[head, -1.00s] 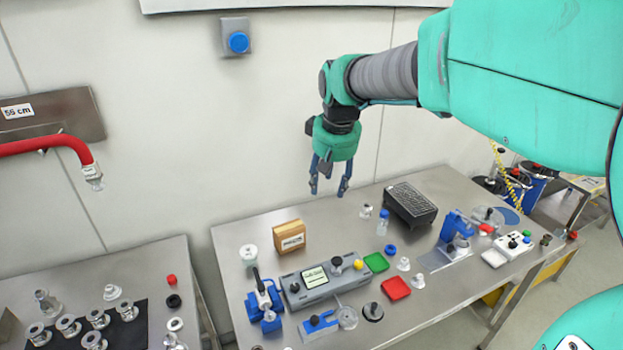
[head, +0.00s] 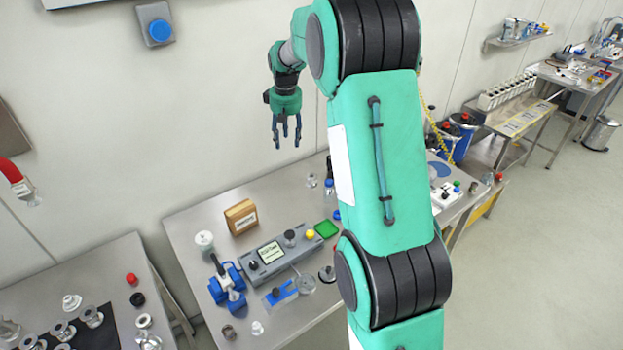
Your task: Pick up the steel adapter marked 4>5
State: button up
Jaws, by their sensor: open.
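My gripper (head: 286,132) hangs open and empty above the back of the steel table, pointing down, with its fingers apart. Several steel adapters stand on and around the black mat on the left table; one adapter (head: 92,316) is near the mat's back edge and another (head: 63,331) is beside it. A further flanged steel piece (head: 72,302) stands behind them. No 4>5 mark is readable on any of them, so I cannot tell which one carries it. My gripper is well to the right of and above these pieces.
A grey instrument (head: 270,256), a blue clamp device (head: 228,283) and a cardboard box (head: 241,217) stand on the middle table (head: 190,205). A red pipe (head: 12,174) juts from the wall at left. My arm hides much of the middle table's right side.

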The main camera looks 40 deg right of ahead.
jog(key=w+d+f+p, duration=0.3)
jog(key=w+d+f, duration=0.2)
jog(key=d+f, duration=0.3)
jog(key=g+p, duration=0.2)
jog(key=p, duration=0.1)
send_over(312, 176)
notch_tip(312, 176, down, 9)
jog(key=shift+d+y, duration=0.1)
jog(key=shift+y, duration=0.2)
jog(key=shift+f, duration=0.1)
jog(key=shift+f, duration=4.25)
jog(key=shift+f, duration=0.1)
jog(key=shift+a+f+p, duration=0.2)
jog(key=shift+f+p, duration=0.1)
jog(key=shift+f, duration=2.2)
